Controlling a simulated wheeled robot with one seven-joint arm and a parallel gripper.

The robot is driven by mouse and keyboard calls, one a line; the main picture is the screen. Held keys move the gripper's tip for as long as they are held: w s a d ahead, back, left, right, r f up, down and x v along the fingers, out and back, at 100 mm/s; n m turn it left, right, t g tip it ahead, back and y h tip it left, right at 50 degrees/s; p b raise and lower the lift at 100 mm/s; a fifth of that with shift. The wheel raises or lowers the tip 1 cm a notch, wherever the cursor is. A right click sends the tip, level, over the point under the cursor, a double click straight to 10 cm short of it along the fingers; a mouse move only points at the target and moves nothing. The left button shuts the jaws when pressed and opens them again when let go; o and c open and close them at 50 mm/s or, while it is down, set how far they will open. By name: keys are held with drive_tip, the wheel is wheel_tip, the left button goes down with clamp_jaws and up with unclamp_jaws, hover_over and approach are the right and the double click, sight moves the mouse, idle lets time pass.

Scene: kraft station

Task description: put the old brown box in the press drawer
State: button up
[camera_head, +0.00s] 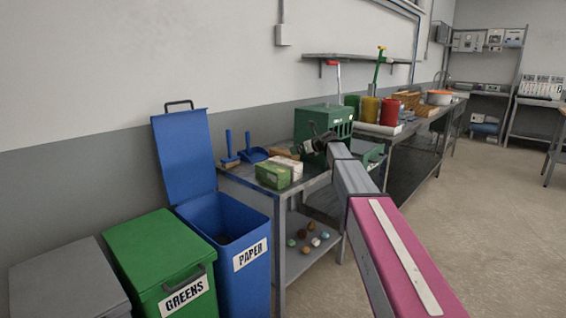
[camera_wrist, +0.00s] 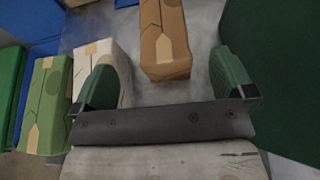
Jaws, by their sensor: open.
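The old brown box (camera_wrist: 163,38) lies on the metal table, in the upper middle of the wrist view. In the head view a small part of the brown box (camera_head: 284,152) shows behind the white box. My gripper (camera_wrist: 160,85) is open and empty, and the box lies ahead of the gap between its fingers. In the head view my gripper (camera_head: 318,143) is small and dark in front of the green press (camera_head: 325,120). A green part (camera_head: 373,156), possibly the press drawer, shows to the right, partly hidden by my arm.
A white box (camera_head: 291,165) and a green box (camera_head: 271,176) stand close left of the brown one. A blue dustpan (camera_head: 253,154) and brush lie behind. An open blue PAPER bin (camera_head: 250,254) and a closed green GREENS bin (camera_head: 160,250) stand at left.

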drive_tip(key=x, duration=0.8)
drive_tip(key=shift+d+f, duration=0.15)
drive_tip(key=shift+f, duration=0.25)
drive_tip(key=shift+r, duration=0.1)
drive_tip(key=c, duration=1.3)
